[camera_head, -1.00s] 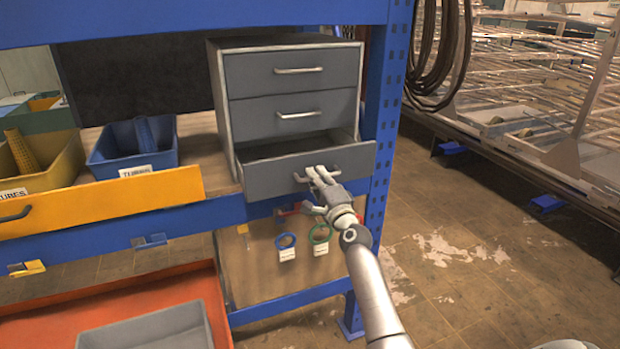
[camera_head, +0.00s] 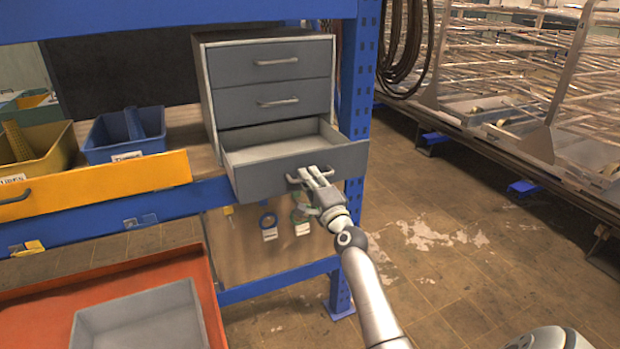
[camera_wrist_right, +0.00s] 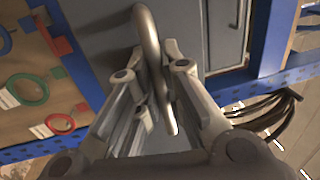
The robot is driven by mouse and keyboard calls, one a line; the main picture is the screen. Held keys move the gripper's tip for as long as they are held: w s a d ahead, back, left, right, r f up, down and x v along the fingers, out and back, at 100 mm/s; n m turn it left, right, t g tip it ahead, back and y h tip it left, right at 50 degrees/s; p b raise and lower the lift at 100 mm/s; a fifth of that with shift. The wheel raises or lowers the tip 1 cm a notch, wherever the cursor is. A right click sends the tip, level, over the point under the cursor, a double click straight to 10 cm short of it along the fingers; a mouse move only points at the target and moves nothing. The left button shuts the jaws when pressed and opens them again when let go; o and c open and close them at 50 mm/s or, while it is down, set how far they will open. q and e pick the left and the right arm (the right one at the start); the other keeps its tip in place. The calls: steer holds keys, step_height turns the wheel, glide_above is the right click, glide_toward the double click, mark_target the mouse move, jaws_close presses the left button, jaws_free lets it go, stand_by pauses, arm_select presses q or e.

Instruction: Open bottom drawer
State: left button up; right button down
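The grey drawer cabinet (camera_head: 205,85) stands on the shelf with three drawers. Its bottom drawer (camera_head: 250,177) is pulled well out, and its pale, empty-looking inside shows. The two drawers above it are closed. My right gripper (camera_head: 312,178) is at the bottom drawer's handle (camera_head: 291,179). In the right wrist view the curved metal handle (camera_wrist_right: 148,30) passes between the two fingers of my right gripper (camera_wrist_right: 155,55), which close in on both sides of it. My left gripper is not in view.
A blue bin (camera_head: 100,150) and a yellow bin (camera_head: 55,140) stand left of the cabinet. A blue upright post (camera_head: 357,90) is close on the right. Tape rings (camera_head: 267,221) hang below the drawer. An orange tray (camera_head: 190,258) is lower left. The floor at right is open.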

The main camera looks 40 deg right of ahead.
steer(key=c, duration=1.5)
jaws_free()
steer(key=shift+c, duration=0.2)
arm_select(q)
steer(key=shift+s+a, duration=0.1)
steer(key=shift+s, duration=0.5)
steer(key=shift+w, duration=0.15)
arm_select(e)
steer(key=v, duration=1.2)
